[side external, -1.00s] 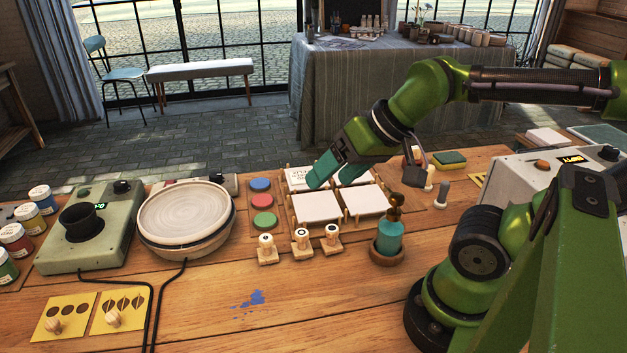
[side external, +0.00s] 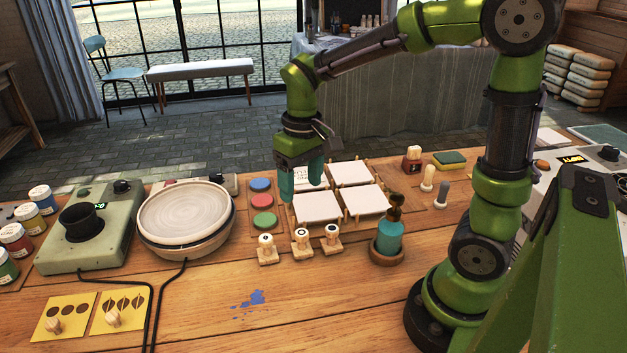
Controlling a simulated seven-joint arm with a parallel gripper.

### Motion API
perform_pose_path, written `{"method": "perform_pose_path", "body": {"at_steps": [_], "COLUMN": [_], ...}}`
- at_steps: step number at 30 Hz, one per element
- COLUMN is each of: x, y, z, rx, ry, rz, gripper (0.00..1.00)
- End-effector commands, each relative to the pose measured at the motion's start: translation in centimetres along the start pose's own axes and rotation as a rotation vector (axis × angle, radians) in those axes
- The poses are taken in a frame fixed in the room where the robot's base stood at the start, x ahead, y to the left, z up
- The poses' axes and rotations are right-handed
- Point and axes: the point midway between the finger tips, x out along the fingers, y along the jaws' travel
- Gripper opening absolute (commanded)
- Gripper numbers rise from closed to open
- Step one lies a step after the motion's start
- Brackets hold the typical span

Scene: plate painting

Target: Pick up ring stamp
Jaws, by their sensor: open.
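Three small wooden stamps stand in a row on the table in front of the white tiles: a left stamp (side external: 266,249), a middle stamp (side external: 301,240) and a right stamp (side external: 332,238). Each has a pale round top with a small dark mark. The marks are too small to tell which is the ring stamp. My gripper (side external: 302,185) is open and empty, with teal fingers pointing down. It appears above the back-left white tile, behind the stamps and apart from them. The fingers hide part of that tile.
Red, green and blue ink pads (side external: 264,201) lie left of the tiles (side external: 366,203). A round wheel (side external: 185,216) stands further left. A teal bottle (side external: 390,241) in a brown dish is right of the stamps.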

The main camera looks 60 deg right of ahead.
Motion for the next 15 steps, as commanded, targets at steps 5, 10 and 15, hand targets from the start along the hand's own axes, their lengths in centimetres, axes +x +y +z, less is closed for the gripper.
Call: {"method": "perform_pose_path", "body": {"at_steps": [5,10,15], "x": [0.2,3.5,7.3], "y": [0.3,0.4,0.5], "z": [-0.2,0.0,0.1], "rx": [-0.036,-0.037,-0.037], "ry": [-0.029,-0.033,-0.032], "rz": [0.023,0.022,0.021], "gripper": [0.69,0.69,0.69]}}
